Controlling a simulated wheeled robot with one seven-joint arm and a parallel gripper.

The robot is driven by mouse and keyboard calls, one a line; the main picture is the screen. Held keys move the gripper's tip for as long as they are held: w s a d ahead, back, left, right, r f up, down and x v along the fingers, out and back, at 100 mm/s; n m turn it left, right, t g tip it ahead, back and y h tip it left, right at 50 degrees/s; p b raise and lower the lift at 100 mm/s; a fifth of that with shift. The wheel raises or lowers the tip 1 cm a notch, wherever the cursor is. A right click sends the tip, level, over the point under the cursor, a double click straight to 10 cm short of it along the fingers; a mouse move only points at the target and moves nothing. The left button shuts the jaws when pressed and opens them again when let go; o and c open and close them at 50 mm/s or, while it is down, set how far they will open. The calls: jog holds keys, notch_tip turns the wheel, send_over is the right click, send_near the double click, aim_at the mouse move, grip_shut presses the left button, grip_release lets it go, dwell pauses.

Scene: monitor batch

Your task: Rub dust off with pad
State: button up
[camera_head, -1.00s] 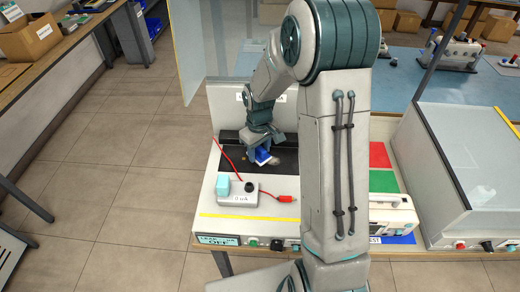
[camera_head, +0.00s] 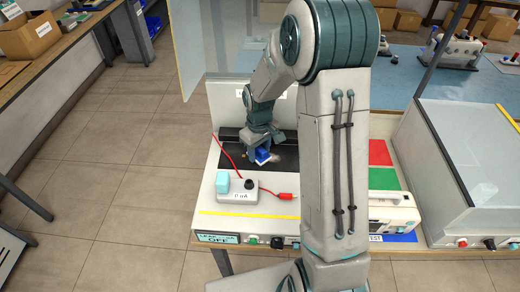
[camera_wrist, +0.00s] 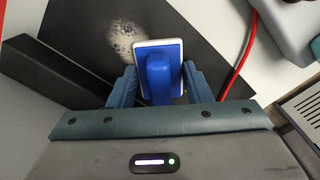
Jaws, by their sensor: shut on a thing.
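My gripper (camera_wrist: 160,90) is shut on the blue handle of a pad (camera_wrist: 159,52) with a white edge. In the head view the pad (camera_head: 262,156) shows as a small blue block below my gripper, over the black plate (camera_head: 225,157). A pale, speckled dust patch (camera_wrist: 124,36) lies on the black plate just beyond and left of the pad in the wrist view. The pad covers part of that patch's right side. I cannot tell whether the pad touches the plate.
A red cable (camera_wrist: 245,55) runs close by, and a red plug (camera_head: 287,196) lies to the right. Red (camera_head: 379,153) and green (camera_head: 383,179) squares lie beyond my arm.

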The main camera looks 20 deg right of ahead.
aim_at(275, 158)
jog(key=shift+s+d, duration=0.35)
jog(key=shift+d, duration=0.75)
jog(key=shift+s+d, duration=0.4)
jog(key=shift+d, duration=0.75)
jog(key=shift+s+d, duration=0.35)
jog(key=shift+d, duration=0.75)
jog(key=shift+w+a+f, duration=0.1)
jog(key=shift+w+a, duration=0.1)
jog(key=shift+a, duration=0.35)
jog(key=shift+w+a, duration=0.15)
jog(key=shift+a, duration=0.35)
jog(key=shift+w+a+b, duration=0.15)
jog(key=shift+w+a, duration=0.1)
jog(key=shift+a, duration=0.55)
jog(key=shift+w+a+b, duration=0.1)
jog(key=shift+w+a, duration=0.15)
jog(key=shift+a, duration=0.5)
jog(key=shift+w+a+b, duration=0.15)
jog(key=shift+w+a, duration=0.1)
jog(key=shift+a, duration=0.55)
jog(key=shift+r, duration=0.2)
jog(key=shift+r+p, duration=2.45)
jog(key=shift+r, duration=1.05)
jog(key=shift+f, duration=0.15)
